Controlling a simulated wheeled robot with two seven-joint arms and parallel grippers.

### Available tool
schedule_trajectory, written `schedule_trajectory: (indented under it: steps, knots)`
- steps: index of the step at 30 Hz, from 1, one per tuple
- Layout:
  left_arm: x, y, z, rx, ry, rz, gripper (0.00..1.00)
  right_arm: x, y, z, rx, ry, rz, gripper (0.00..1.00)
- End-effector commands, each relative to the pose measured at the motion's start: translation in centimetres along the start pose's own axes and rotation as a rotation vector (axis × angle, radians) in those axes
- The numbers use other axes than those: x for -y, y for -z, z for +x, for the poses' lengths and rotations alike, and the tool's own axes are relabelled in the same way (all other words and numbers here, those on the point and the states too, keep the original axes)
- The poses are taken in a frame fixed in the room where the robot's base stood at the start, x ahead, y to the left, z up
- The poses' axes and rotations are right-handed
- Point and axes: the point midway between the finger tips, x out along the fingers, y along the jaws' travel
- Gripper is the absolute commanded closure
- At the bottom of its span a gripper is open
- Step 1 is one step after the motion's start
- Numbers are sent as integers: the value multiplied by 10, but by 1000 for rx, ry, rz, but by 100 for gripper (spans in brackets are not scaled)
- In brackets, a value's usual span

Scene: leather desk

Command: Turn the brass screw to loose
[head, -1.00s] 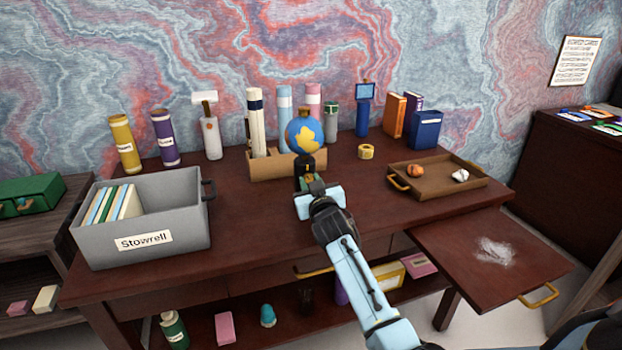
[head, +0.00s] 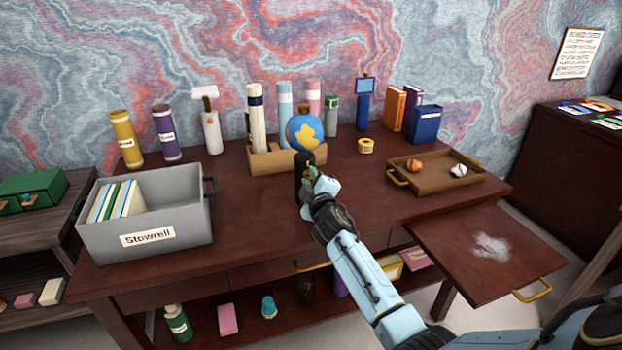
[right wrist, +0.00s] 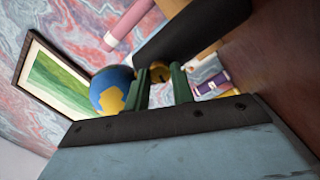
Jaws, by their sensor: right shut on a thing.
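A blue globe with a yellow patch (head: 304,133) tops a black post (head: 299,168) at the middle of the desk; the globe also shows in the right wrist view (right wrist: 112,92). The brass screw (right wrist: 161,71) shows in the right wrist view, at the side of the black post, between the green fingers of my right gripper (right wrist: 160,82). My right gripper (head: 309,174) is shut on the screw, its wrist rolled over. In the head view the fingers and wrist hide the screw. My left gripper is not in view.
A grey bin (head: 180,233) with books stands at the left of the desk (head: 260,216). A cardboard holder (head: 262,161) with tubes is just behind the globe. A wooden tray (head: 436,180) and a brass-coloured tape roll (head: 366,146) are to the right. The front middle is clear.

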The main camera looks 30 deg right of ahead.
Motion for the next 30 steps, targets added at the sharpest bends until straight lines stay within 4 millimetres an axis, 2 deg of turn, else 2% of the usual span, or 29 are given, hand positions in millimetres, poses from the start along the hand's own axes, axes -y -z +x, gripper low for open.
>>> schedule_trajectory:
  steps: [12,29,30]
  knots:
    - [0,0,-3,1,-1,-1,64,0,0,0,0,0,-197,99]
    - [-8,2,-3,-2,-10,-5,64,0,0,0,1,0,-226,99]
    - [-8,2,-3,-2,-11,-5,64,0,0,0,1,0,-225,73]
